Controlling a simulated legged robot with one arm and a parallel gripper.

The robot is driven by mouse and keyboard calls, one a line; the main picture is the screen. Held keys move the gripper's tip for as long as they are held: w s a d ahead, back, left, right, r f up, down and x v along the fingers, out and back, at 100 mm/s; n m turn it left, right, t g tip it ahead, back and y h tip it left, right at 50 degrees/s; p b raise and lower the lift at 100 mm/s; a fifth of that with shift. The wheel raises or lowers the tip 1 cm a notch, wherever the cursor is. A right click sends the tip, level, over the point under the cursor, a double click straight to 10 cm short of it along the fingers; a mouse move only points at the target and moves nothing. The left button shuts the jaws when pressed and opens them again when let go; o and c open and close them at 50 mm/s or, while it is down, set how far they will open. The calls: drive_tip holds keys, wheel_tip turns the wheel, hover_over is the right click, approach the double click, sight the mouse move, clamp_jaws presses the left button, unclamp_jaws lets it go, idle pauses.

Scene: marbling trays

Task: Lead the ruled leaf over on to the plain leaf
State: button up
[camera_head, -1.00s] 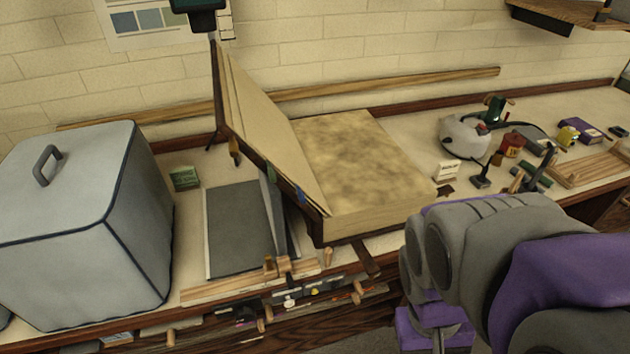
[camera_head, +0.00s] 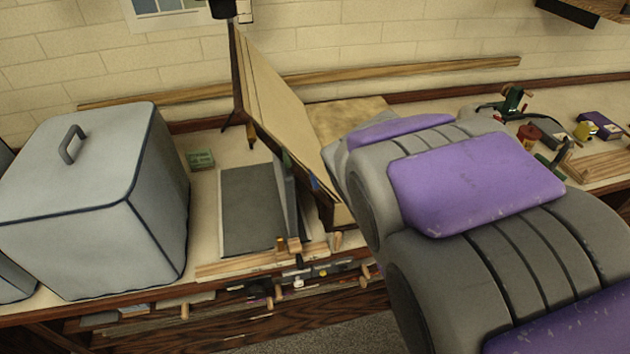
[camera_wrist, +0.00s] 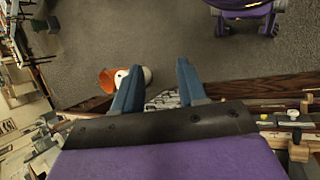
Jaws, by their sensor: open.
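A large tan leaf (camera_head: 275,98) with a dark edge stands tilted up in the head view, leaning over the bench. Blue and green tabs show low on its edge. I cannot make out ruling on either, so I cannot tell which is the ruled one. My gripper (camera_wrist: 158,68) shows in the wrist view as two blue fingers, apart, with nothing held between them. It is over the bench's front edge and the floor. It is hidden in the head view.
A grey covered box (camera_head: 95,200) with a handle stands at the left. A dark grey panel (camera_head: 250,205) lies beside the tilted leaf. Wooden strips and small tools line the front edge. An orange and white round thing (camera_wrist: 112,80) is close to the left finger. Small items crowd the right.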

drive_tip(key=w+a+r+n+t+h+p, duration=0.15)
drive_tip(key=w+a+h, duration=0.3)
drive_tip(key=w, duration=0.45)
drive_tip(key=n+t+h+p, duration=0.3)
drive_tip(key=n+t+p, duration=0.3)
drive_tip(key=t, duration=0.8)
approach(315, 181)
drive_tip(key=shift+m+g, duration=0.25)
drive_tip(key=shift+f+b+x, duration=0.15)
drive_tip(key=shift+b+x, duration=0.05)
drive_tip(key=shift+x, duration=2.3)
drive_tip(key=shift+f+b+x, duration=0.15)
drive_tip(key=shift+x, duration=2.4)
drive_tip(key=shift+a, duration=0.1)
clamp_jaws()
drive_tip(key=shift+f, duration=0.1)
